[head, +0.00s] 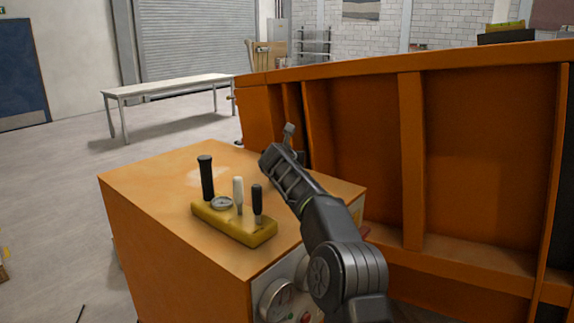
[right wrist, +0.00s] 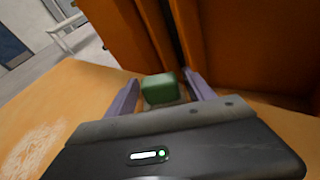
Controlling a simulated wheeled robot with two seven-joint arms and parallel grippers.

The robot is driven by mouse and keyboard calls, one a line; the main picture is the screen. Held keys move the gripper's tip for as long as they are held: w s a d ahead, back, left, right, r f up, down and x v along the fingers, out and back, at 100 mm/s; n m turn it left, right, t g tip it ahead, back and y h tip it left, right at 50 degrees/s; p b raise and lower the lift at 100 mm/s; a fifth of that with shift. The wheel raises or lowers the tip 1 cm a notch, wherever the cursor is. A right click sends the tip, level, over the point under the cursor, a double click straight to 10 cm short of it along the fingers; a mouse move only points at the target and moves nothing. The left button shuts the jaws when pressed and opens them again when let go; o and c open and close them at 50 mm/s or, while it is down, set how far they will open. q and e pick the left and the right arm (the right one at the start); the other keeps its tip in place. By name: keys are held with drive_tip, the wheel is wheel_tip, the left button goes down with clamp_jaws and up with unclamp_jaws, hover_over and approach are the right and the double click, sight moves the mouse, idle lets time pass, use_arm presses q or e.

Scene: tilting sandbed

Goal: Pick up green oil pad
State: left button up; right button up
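The green oil pad (right wrist: 160,88) is a small green block in the right wrist view, on or just above the orange cabinet top near the orange wall. My right gripper (right wrist: 162,84) is open, with one finger on each side of the pad. The right finger looks very close to the pad, and a small gap shows on the left. In the head view my right gripper (head: 284,146) is over the far right part of the cabinet top and hides the pad. My left gripper is in neither view.
The orange cabinet (head: 150,195) carries a yellow lever block (head: 235,224) with several upright levers, left of my right arm. The tall ribbed orange wall (head: 360,130) stands close behind and right of the gripper. A white bench (head: 170,86) is far back left, with open floor around it.

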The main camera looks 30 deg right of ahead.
drive_tip(key=c, duration=1.2)
drive_tip(key=shift+r, duration=0.1)
drive_tip(key=shift+c, duration=0.2)
drive_tip(key=shift+r+p, duration=0.35)
drive_tip(key=shift+r, duration=0.45)
wheel_tip(320, 180, up, 2)
drive_tip(key=shift+r+p, duration=0.1)
drive_tip(key=shift+p, duration=0.25)
drive_tip(key=s+b, duration=0.1)
drive_tip(key=s, duration=0.1)
drive_tip(key=s+d+b, duration=0.1)
drive_tip(key=s+b, duration=0.1)
drive_tip(key=s+d+f+b, duration=0.1)
drive_tip(key=s+b, duration=0.1)
drive_tip(key=shift+s, duration=0.25)
drive_tip(key=s+d+b, duration=0.1)
drive_tip(key=s, duration=0.2)
drive_tip(key=s+d+b, duration=0.1)
drive_tip(key=s, duration=0.3)
drive_tip(key=s+d+b, duration=0.1)
drive_tip(key=s, duration=0.2)
drive_tip(key=shift+s+d+r, duration=0.1)
drive_tip(key=shift+s+r, duration=0.2)
drive_tip(key=shift+s, duration=0.1)
